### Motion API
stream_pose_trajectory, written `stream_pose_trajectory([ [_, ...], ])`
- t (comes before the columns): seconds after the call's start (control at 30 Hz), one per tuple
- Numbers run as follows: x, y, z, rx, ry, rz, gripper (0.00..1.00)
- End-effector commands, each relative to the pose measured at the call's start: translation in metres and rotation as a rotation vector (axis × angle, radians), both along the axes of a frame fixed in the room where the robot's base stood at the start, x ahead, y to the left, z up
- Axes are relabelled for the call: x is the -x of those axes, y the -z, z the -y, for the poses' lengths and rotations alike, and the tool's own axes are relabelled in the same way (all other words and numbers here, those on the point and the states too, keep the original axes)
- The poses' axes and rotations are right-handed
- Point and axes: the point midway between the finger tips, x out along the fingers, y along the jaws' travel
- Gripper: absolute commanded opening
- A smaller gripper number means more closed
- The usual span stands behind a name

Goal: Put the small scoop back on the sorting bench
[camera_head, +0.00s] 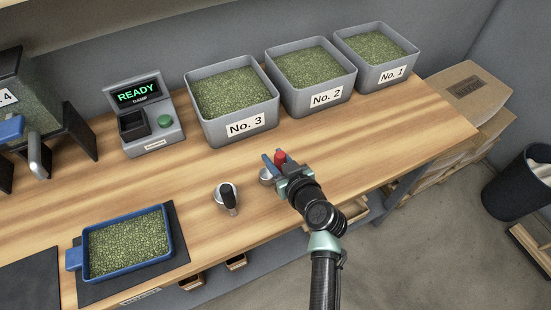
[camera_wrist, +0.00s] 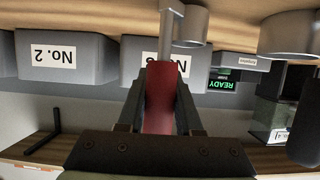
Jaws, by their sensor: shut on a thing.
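The small scoop has a red handle (camera_head: 280,157) and a round metal cup (camera_head: 267,176). My gripper (camera_head: 283,164) is shut on the handle, over the front part of the wooden sorting bench (camera_head: 340,145). In the wrist view, which is upside down, the red handle (camera_wrist: 160,98) stands between the fingers, and the metal cup (camera_wrist: 190,26) is close to the bench surface. I cannot tell whether the cup touches the wood. My gripper hides part of the scoop in the head view.
A black-handled scoop (camera_head: 228,197) stands just left. Bins No. 3 (camera_head: 243,125), No. 2 (camera_head: 325,99) and No. 1 (camera_head: 393,75) line the back. Bench right of my gripper is clear.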

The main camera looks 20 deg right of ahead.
Motion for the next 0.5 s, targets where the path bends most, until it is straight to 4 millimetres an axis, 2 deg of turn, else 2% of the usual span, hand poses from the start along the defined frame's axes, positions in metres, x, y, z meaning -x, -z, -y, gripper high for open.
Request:
stream_pose_trajectory([
  [0.47,-0.0005,0.0085,0.0003,0.001,0.001,0.003,0.0],
  [0.5,-0.0003,0.0077,0.0002,0.001,0.001,0.002,0.39],
])
